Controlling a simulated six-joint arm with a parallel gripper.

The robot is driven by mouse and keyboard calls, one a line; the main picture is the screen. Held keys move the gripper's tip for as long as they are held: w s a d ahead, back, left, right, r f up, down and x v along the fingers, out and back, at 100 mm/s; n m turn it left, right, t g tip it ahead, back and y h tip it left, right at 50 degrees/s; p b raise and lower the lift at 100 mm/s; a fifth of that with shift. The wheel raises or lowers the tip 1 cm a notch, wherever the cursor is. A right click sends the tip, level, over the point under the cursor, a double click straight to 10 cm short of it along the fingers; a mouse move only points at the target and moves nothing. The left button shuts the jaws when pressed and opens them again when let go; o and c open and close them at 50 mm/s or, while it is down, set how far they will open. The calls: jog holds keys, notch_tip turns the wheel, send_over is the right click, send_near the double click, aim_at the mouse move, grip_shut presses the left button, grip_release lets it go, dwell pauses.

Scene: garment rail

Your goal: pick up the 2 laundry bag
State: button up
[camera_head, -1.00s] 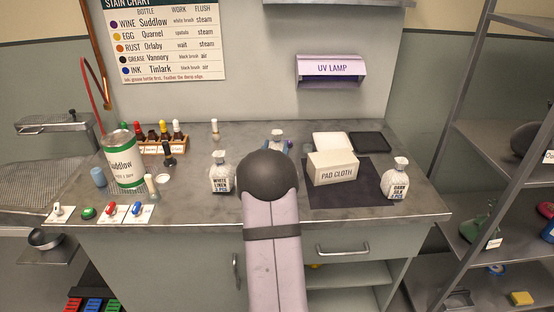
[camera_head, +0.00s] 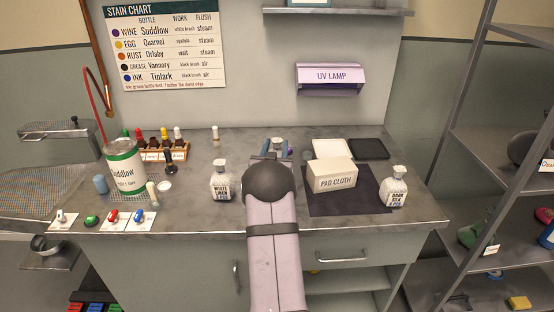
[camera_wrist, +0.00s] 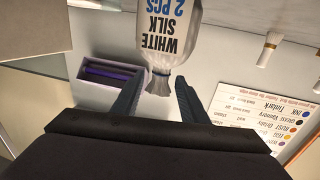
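The white laundry bag marked WHITE SILK 2 PGS (camera_wrist: 168,30) shows upside down in the wrist view, its tied neck toward my gripper. My gripper (camera_wrist: 159,80) is open, with one dark finger on each side of the neck and gaps showing between neck and fingers. In the head view my arm hides most of this bag, and my gripper (camera_head: 276,147) is only partly visible beyond the dark wrist joint. A WHITE LINEN bag (camera_head: 220,183) stands to the left of my arm, and a DARK SILK bag (camera_head: 394,188) stands at the right.
The PAD CLOTH box (camera_head: 332,176) sits on a dark mat (camera_head: 350,201) right of my arm. A Suddlow can (camera_head: 124,168) and a bottle rack (camera_head: 163,151) stand at left. The UV lamp (camera_head: 330,78) hangs on the wall above. Shelves flank the bench at right.

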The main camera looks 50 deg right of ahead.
jog(key=shift+x, duration=0.85)
grip_shut()
jog(key=shift+r, duration=0.1)
jog(key=shift+r, duration=0.1)
